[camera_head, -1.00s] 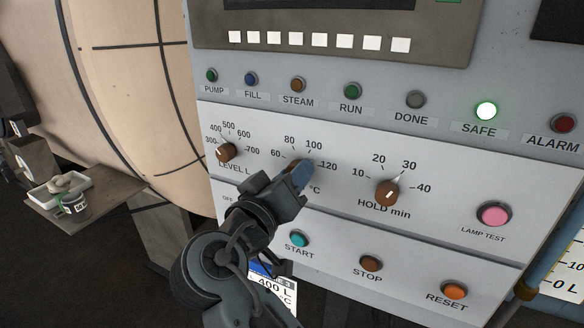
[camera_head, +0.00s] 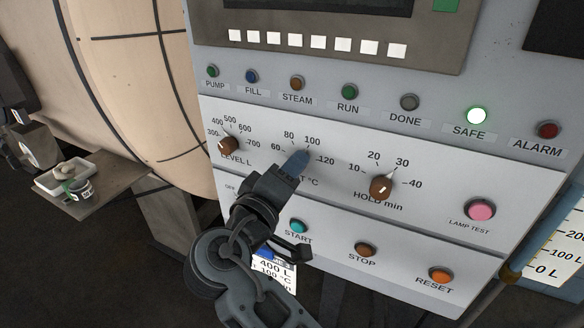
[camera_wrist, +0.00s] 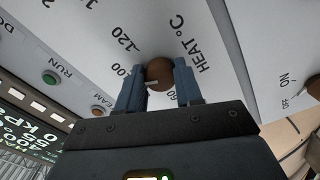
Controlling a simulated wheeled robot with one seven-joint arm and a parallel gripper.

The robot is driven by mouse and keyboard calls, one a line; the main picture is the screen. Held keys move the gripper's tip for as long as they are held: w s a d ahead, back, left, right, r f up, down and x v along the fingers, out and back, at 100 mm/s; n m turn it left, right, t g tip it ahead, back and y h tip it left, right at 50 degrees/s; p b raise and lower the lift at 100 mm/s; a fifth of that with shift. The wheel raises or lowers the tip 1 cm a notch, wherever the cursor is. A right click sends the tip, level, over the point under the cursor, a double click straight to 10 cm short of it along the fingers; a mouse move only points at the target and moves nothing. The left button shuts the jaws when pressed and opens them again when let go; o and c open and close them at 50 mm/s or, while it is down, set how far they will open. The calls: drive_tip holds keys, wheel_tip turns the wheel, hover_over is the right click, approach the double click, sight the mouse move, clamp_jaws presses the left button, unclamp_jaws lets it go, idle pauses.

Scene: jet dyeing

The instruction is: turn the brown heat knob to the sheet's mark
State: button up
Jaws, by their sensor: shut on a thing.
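The brown heat knob (camera_wrist: 160,72) sits on the white panel beside the HEAT °C label. In the wrist view my gripper (camera_wrist: 159,80) is shut on it, with one blue finger on each side. A short pale mark shows on the knob's lower left, towards the side of the 100; its exact reading is hard to tell. In the head view my gripper (camera_head: 298,162) covers the knob, below the 100 and left of the 120. The sheet (camera_head: 277,272) hangs low behind my arm; 400 L and 100 °C can be read on it, and part is hidden.
The brown LEVEL knob (camera_head: 228,146) is to the left and the HOLD knob (camera_head: 381,187) to the right. START (camera_head: 299,226), STOP (camera_head: 365,250) and RESET (camera_head: 441,275) buttons lie below. The SAFE lamp (camera_head: 477,115) glows green. A shelf (camera_head: 90,205) with a mug stands at left.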

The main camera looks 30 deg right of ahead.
drive_tip(key=o, duration=1)
drive_tip(key=shift+o, duration=0.2)
drive_tip(key=b+v, duration=0.2)
drive_tip(key=v, duration=0.6)
